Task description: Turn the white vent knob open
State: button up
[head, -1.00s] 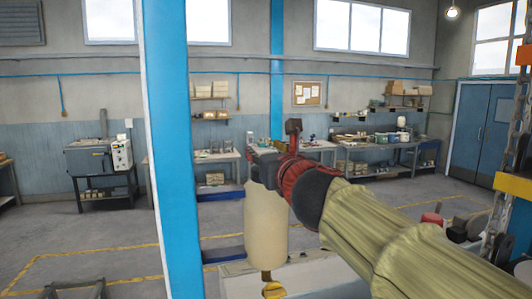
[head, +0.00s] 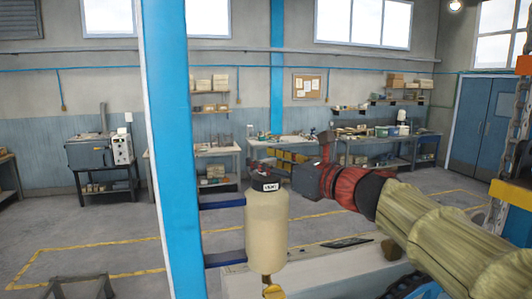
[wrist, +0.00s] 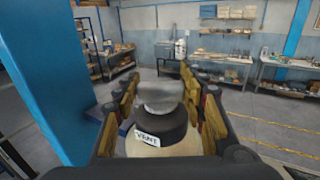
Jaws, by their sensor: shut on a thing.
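The white vent knob (wrist: 160,96) stands on a black cap (wrist: 162,131) with a label reading VENT. The cap tops a cream cylinder (head: 267,229) beside the blue post. My gripper (wrist: 163,100) is shut on the knob, with one finger at its left and one at its right in the wrist view. In the head view my gripper (head: 262,170) reaches in from the right, just above the cap, and hides the knob. The cap's label faces the camera there.
The blue post (head: 177,150) stands close to the left of the cylinder, with blue brackets between them. A yellow handle (head: 272,291) sits beneath the cylinder. Workbenches (head: 375,150) line the far wall. The floor at left is mostly open.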

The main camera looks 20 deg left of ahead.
jog(key=n+g+p, duration=0.1)
jog(key=n+g+y+p, duration=0.1)
jog(key=g, duration=0.1)
jog(key=n+g+y+p, duration=0.1)
jog(key=g, duration=0.1)
jog(key=shift+w+r+n+p, duration=0.2)
jog(key=shift+r+n+p, duration=0.05)
jog(key=shift+n+p, duration=0.15)
jog(key=n+g+p, duration=0.1)
jog(key=g+p, duration=0.2)
jog(key=n+g+p, duration=0.2)
jog(key=g+p, duration=0.1)
jog(key=shift+r+n+y, duration=0.1)
jog(key=shift+n+y, duration=0.2)
jog(key=n+g+p, duration=0.2)
jog(key=g+p, duration=0.1)
jog(key=shift+g+h, duration=0.4)
jog(key=shift+s+f+n+g+h+p, duration=0.15)
jog(key=shift+n+g+h+p, duration=0.3)
jog(key=shift+n+g, duration=0.4)
jog(key=shift+f+n+g+h+p, duration=0.1)
jog(key=shift+n+g+h+p, duration=0.45)
jog(key=shift+g, duration=0.4)
jog(key=o, duration=1.2)
notch_tip(320, 180, up, 10)
jog(key=shift+f, duration=0.1)
